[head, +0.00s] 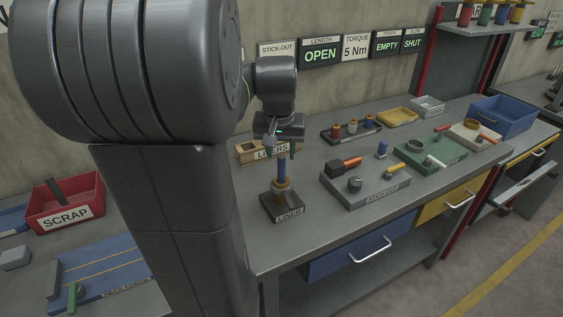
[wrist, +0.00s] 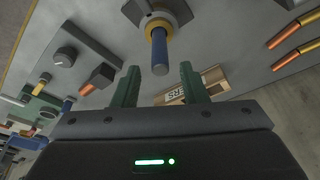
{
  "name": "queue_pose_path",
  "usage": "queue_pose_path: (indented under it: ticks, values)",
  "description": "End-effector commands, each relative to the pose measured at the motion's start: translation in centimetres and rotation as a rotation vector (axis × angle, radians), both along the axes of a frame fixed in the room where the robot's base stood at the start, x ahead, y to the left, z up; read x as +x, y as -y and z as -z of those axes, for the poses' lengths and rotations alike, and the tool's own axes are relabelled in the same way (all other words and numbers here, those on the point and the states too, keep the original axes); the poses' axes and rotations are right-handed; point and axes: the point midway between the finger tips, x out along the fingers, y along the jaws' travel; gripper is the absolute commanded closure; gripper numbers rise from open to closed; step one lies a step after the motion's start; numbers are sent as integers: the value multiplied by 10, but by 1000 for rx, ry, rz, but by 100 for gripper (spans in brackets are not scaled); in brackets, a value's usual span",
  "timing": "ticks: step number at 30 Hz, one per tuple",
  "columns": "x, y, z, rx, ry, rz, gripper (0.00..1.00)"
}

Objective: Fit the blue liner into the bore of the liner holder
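A blue liner (head: 282,171) stands upright in the yellow collar (head: 281,186) of a dark block (head: 283,208), at the front left of the bench. In the wrist view the blue liner (wrist: 159,48) rises from the yellow ring (wrist: 160,22), its free end toward my gripper. How deep it sits in the bore cannot be told. My gripper (head: 281,150) is above the liner; in the wrist view its green fingers (wrist: 160,72) are spread, one on each side of the liner's line, touching nothing visible.
A wooden box labelled LINERS (head: 256,152) stands just behind. A grey fixture board (head: 385,187) with a dark block, knob and blue peg lies to the right. Beyond are a green board (head: 450,160), trays and a blue bin (head: 505,115). A red SCRAP bin (head: 60,208) stands left.

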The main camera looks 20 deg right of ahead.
Motion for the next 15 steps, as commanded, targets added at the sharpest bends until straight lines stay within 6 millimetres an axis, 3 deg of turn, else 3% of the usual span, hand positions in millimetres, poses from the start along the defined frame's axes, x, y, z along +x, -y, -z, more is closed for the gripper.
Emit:
queue_pose_path:
  ticks: [6,15]
  values:
    - [-9,-5,-39,-1,2,0,61]
    - [-13,-7,-54,0,0,0,61]
